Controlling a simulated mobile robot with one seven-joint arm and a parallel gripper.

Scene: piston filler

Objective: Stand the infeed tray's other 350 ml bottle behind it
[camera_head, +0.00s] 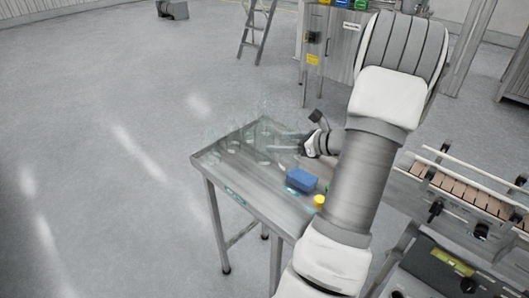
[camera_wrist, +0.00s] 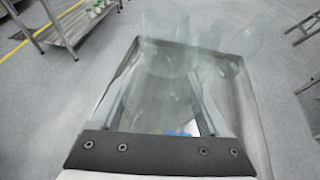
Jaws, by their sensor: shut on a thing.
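Several clear, nearly see-through bottles (camera_head: 232,143) stand toward the far left of a steel table (camera_head: 222,166); their outlines are faint and I cannot tell their sizes. In the wrist view, clear bottles (camera_wrist: 205,32) show at the top, beyond my fingertips. My gripper (camera_head: 291,146) is low over the far part of the table, pointing left. In the wrist view, my gripper (camera_wrist: 165,82) has its fingers apart around a clear, bottle-like thing, whose edges are hard to see. I cannot make out a separate infeed tray.
A blue block (camera_head: 301,180) and a yellow round thing (camera_head: 319,200) sit on the table near my arm. A conveyor (camera_head: 459,190) with rails stands at the right. A stepladder (camera_head: 258,30) stands behind. The floor at left is clear.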

